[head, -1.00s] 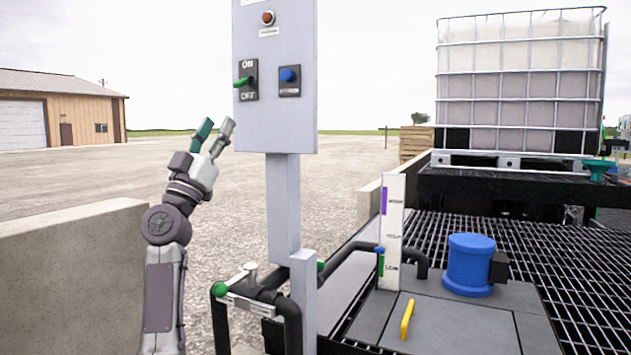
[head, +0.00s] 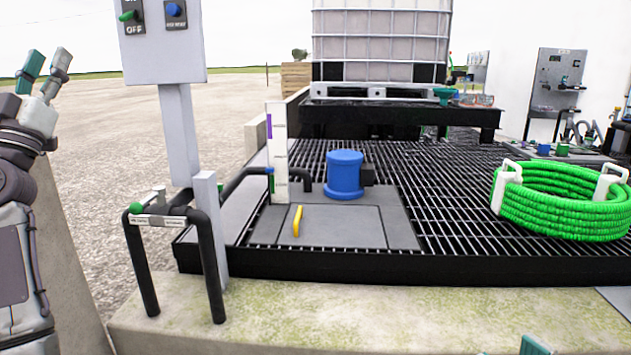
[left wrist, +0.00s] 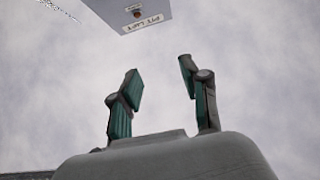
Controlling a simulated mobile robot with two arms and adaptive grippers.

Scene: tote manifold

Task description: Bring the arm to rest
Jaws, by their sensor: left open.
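My left gripper (head: 46,66) is at the left edge of the head view, raised with its fingers pointing up. It is open and empty, apart from the grey control box (head: 163,45) to its right. In the left wrist view its two fingers (left wrist: 160,75) stand apart with only sky between them. The lower face of a box labelled PIT LIFT (left wrist: 130,12) shows beyond them. Teal tips (head: 534,345) at the bottom edge of the head view look like part of my right gripper; the rest is cut off.
The control box has a green switch lever (head: 128,15) and a blue button (head: 174,10). Black pipes (head: 213,265) stand below it. A blue cylinder (head: 345,175), a yellow handle (head: 297,221) and a green hose coil (head: 560,205) are on the grated deck (head: 450,240). A concrete wall is at left.

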